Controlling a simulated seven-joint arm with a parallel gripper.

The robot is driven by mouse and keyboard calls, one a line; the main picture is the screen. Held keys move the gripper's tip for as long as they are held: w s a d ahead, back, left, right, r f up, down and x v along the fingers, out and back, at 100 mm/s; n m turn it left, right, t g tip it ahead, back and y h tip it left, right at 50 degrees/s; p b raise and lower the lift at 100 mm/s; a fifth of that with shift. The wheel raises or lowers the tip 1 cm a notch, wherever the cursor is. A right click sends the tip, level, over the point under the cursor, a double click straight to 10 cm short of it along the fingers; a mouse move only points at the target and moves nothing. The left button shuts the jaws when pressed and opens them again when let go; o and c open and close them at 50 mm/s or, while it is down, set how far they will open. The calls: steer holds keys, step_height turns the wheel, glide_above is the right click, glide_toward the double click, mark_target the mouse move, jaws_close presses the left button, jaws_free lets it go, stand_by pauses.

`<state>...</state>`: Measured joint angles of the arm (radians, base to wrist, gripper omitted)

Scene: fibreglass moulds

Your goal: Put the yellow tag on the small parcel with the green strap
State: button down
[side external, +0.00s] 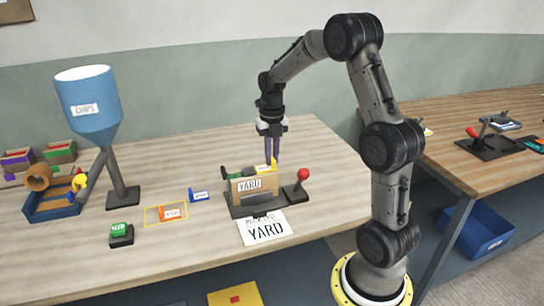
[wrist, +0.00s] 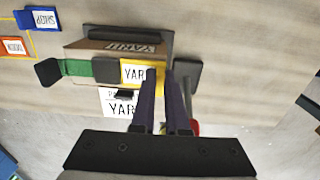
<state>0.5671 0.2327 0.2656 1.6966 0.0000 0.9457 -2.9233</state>
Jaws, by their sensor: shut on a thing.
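A small brown parcel (side external: 258,186) labelled YARD sits in a black fixture (side external: 242,210) on the table. A green strap (wrist: 78,67) lies across its top, with a dark block beside it. The yellow tag (wrist: 131,76), lettered YARD, is at the parcel's top, right of the strap; it shows as a yellow edge in the side view (side external: 274,165). My gripper (side external: 272,160) points down over the parcel's right end, its fingers shut on the yellow tag's right end. The fingers hide part of the tag. I cannot tell whether the tag touches the parcel.
A red-knobbed lever (side external: 302,175) stands close right of the parcel. A printed YARD sheet (side external: 264,227) lies in front. A blue tag (side external: 199,196), an orange tag (side external: 170,213) in a yellow outline, and a green button (side external: 119,231) lie left. A blue hopper (side external: 88,105) stands farther left.

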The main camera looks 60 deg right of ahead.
steer(key=shift+f, duration=0.1)
steer(key=c, duration=0.9)
jaws_free()
